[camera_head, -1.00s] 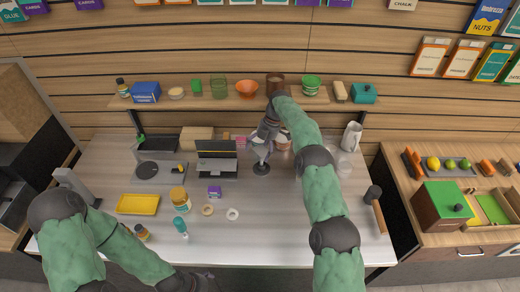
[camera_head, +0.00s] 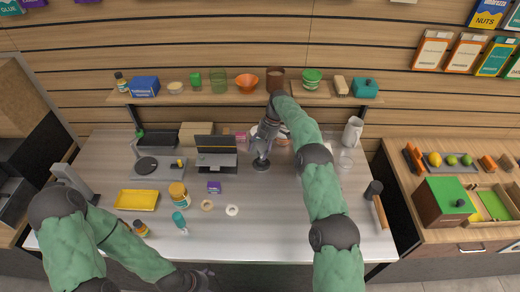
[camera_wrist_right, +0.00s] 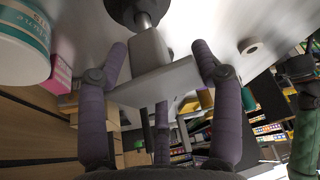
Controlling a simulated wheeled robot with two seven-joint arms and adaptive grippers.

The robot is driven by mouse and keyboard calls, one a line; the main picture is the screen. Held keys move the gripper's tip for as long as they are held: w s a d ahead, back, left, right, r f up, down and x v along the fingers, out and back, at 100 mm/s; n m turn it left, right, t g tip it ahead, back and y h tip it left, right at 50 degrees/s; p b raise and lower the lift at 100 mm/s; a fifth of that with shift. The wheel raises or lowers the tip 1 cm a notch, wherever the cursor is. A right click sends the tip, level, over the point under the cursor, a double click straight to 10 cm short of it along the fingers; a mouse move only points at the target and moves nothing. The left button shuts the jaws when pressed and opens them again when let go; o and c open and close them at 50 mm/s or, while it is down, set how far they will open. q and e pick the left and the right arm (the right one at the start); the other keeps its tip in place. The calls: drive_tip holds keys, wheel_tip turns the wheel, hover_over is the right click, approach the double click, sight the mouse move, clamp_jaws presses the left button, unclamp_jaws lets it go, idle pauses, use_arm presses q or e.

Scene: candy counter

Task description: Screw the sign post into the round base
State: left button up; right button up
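The round base (camera_head: 261,165) is a dark disc standing on the pale counter, right of the black-and-grey display. In the right wrist view the base (camera_wrist_right: 122,8) is at the top edge. The sign post (camera_wrist_right: 152,82) shows there as a silver rod at the base, a grey block and a flat grey plate. My right gripper (camera_wrist_right: 160,48) has its fingers spread on either side of the block and plate, with a gap beside the block on the right. In the head view my right gripper (camera_head: 263,147) hides most of the post. My left gripper (camera_head: 203,279) is low at the front edge, its fingers unclear.
A hammer (camera_head: 377,200) lies at the right edge. A loaded shelf (camera_head: 230,99) runs behind. The front-middle counter is clear.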

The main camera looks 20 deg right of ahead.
drive_tip(key=shift+f+m+b, duration=0.15)
drive_tip(key=shift+m+b, duration=0.25)
drive_tip(key=shift+m, duration=0.2)
drive_tip(key=m+t+b, duration=0.1)
drive_tip(key=m, duration=0.1)
drive_tip(key=shift+m+b, duration=0.3)
drive_tip(key=shift+b, duration=0.05)
drive_tip(key=shift+w+m+t+b, duration=0.1)
drive_tip(key=shift+m+t+b, duration=0.3)
drive_tip(key=shift+m, duration=0.4)
drive_tip(key=shift+m, duration=0.3)
drive_tip(key=m+t+b, duration=0.1)
drive_tip(key=m, duration=0.1)
drive_tip(key=shift+w+m, duration=0.1)
drive_tip(key=shift+m, duration=0.3)
drive_tip(key=shift+w+m+t+h+b, duration=0.1)
drive_tip(key=shift+m+t+h+b, duration=0.4)
drive_tip(key=shift+m, duration=0.9)
